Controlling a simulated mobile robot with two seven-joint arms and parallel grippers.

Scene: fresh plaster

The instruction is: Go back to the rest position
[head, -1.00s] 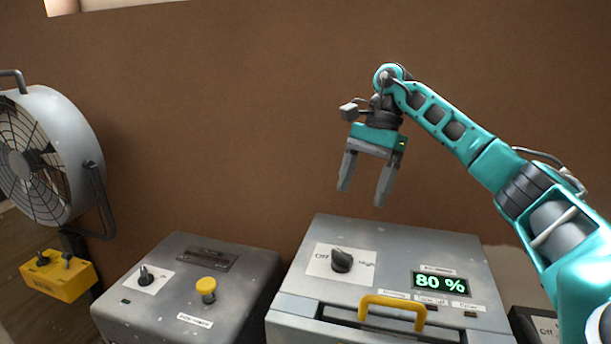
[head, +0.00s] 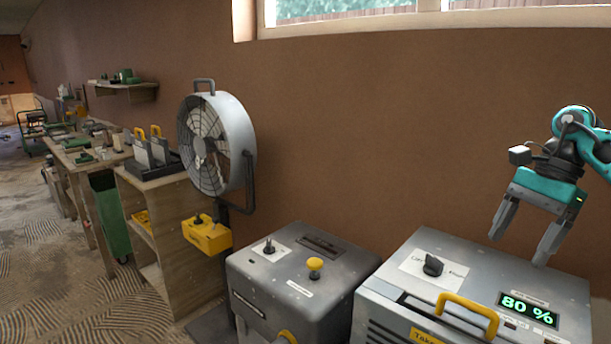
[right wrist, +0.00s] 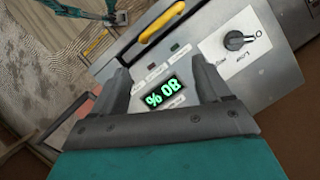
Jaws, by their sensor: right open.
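My right gripper (head: 522,233) is open and empty. In the head view it hangs at the right edge, above the grey machine (head: 400,292) with the yellow handle (head: 468,314). The machine's green display (head: 528,309) reads 80 %. In the right wrist view the display (right wrist: 163,94) shows between my two open fingers, and the black knob (right wrist: 234,40) and yellow handle (right wrist: 163,22) lie beyond them. The fingers appear apart from the machine.
A second grey box (head: 295,262) with a yellow button (head: 315,267) stands to the left. Behind it are a large fan (head: 232,140) and a yellow switch box (head: 207,236). Workbenches and a green bin (head: 110,215) stand farther left. The floor (head: 45,270) at left is open.

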